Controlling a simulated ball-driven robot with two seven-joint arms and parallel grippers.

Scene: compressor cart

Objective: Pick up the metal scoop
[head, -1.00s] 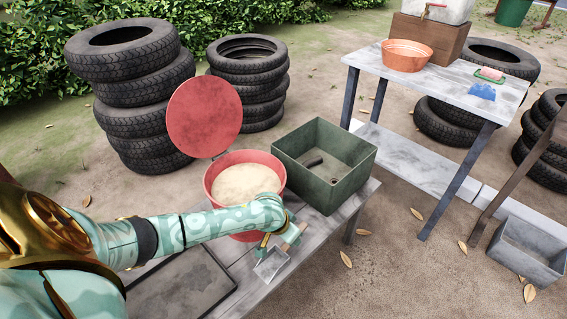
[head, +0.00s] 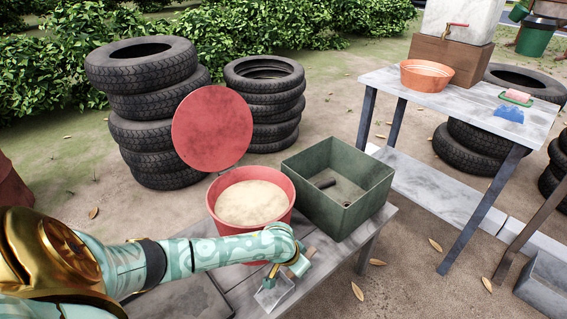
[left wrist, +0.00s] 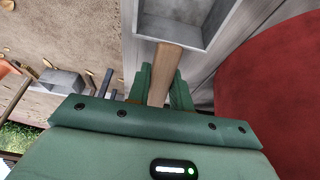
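The metal scoop (head: 272,294) has a grey square pan and a wooden handle. It is at the front part of the grey bench, below the red bucket in the head view. My left gripper (head: 284,272) is at the handle, partly hidden by my own arm. In the left wrist view, the wooden handle (left wrist: 166,68) lies between the two green fingers of the gripper (left wrist: 164,92), with no clear gap on either side. The pan (left wrist: 182,20) points away from the gripper. I cannot tell whether the scoop touches the bench. My right gripper is not in view.
The red bucket (head: 218,215) of pale grain stands right behind my left forearm, its round red lid (head: 212,130) upright behind it. A green bin (head: 345,215) stands to its right. A dark tray (head: 185,300) lies at the left. Tyre stacks (head: 150,130) stand behind.

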